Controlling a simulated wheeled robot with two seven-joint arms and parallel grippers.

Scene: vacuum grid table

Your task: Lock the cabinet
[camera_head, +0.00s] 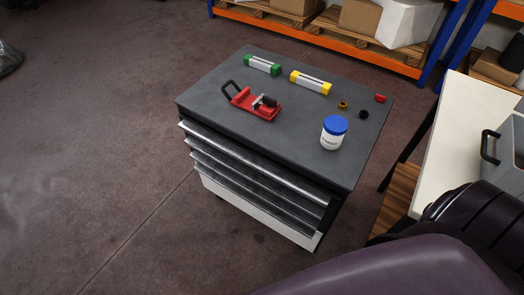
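The cabinet (215,113) is a low unit with a dark grey top, standing upright on the floor in the middle of the camera_head view. Its front faces the lower left and has several drawers with long silver edges. The top drawer (250,163) has the brightest edge and seems to stick out a little past the ones below. I cannot tell whether it is fully shut. A white panel (255,212) runs along the bottom. No lock or key can be made out. Neither of my grippers is in view.
On the cabinet top are a red clamp-like tool (262,108), a green-ended bar (262,65), a yellow-ended bar (310,82), a blue-lidded white jar (333,133) and small parts. A white table (450,150) stands right, shelving (320,38) behind. The floor (90,150) is clear left.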

